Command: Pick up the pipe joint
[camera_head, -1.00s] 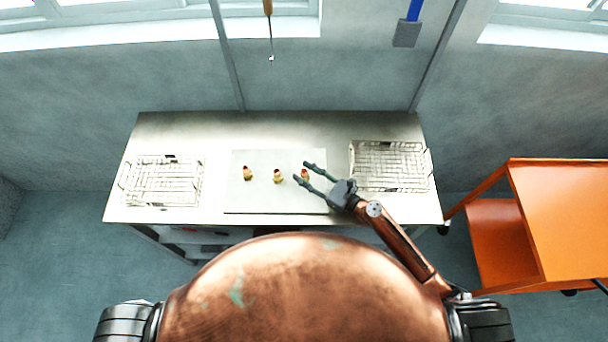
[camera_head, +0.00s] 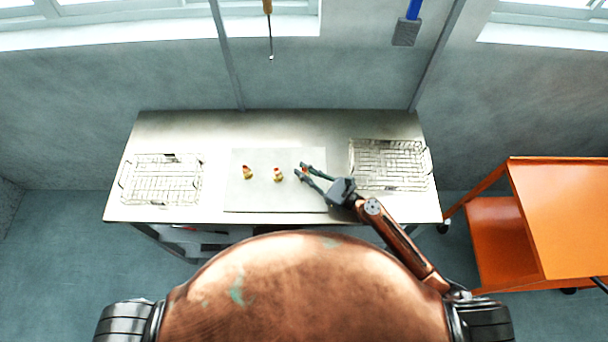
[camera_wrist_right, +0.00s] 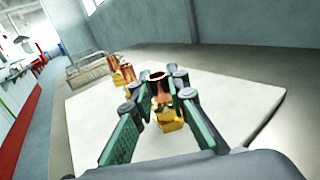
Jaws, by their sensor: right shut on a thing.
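Several small copper and yellow pipe joints stand in a row on a pale mat (camera_head: 262,200) on the table. The right-hand pipe joint (camera_wrist_right: 160,91) stands upright between the fingers of my right gripper (camera_head: 301,169), which is shut on it; in the head view the fingers mostly hide it. The middle pipe joint (camera_head: 278,174) and the left pipe joint (camera_head: 247,172) stand free of the gripper; they also show behind the held one in the right wrist view. My left gripper is out of view.
A wire basket (camera_head: 162,181) stands at the table's left end and another wire basket (camera_head: 390,165) at its right end, close to my right gripper. An orange cart (camera_head: 560,220) stands right of the table. The table's back strip is clear.

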